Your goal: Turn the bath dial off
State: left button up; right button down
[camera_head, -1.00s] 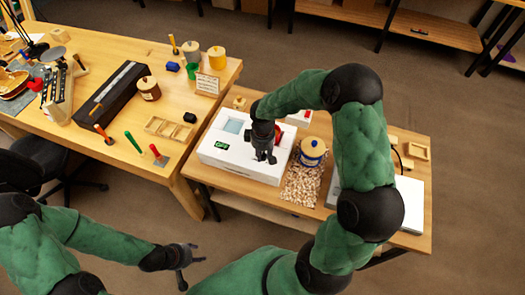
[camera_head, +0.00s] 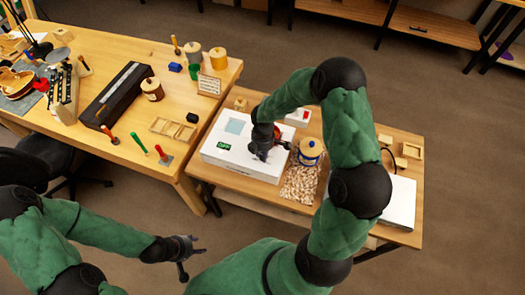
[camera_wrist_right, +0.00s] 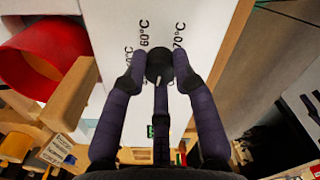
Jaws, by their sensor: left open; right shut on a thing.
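The bath is a white box (camera_head: 227,155) with a pale blue square window and a small green display, on the smaller wooden table. Its dial (camera_wrist_right: 160,64) is a small black knob with a light pointer mark, on a white face printed with 60°C and 70°C, in the right wrist view. My right gripper (camera_wrist_right: 159,72) has its fingers closed on either side of the dial; in the head view it reaches down onto the bath's top (camera_head: 262,152). The dial is hidden there by the gripper. My left gripper (camera_head: 188,258) is open and empty, low in front of the tables.
A blue-and-white jar (camera_head: 311,148) with a wooden lid stands right of the bath. A red round thing (camera_wrist_right: 42,58) is close left of the right gripper. The larger bench (camera_head: 100,125) at left holds tools and jars. Floor is clear between the left gripper and the bench.

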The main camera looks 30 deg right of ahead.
jog(key=n+p, duration=0.3)
jog(key=n, duration=0.2)
jog(key=shift+s+d, duration=0.1)
jog(key=shift+s, duration=0.05)
jog(key=shift+n+p, duration=0.8)
jog(key=shift+n, duration=0.4)
jog(key=shift+w+d, duration=0.1)
jog(key=shift+w, duration=0.1)
jog(key=c, duration=1.1)
grip_release()
jog(key=shift+o, duration=0.6)
jog(key=shift+d, duration=0.1)
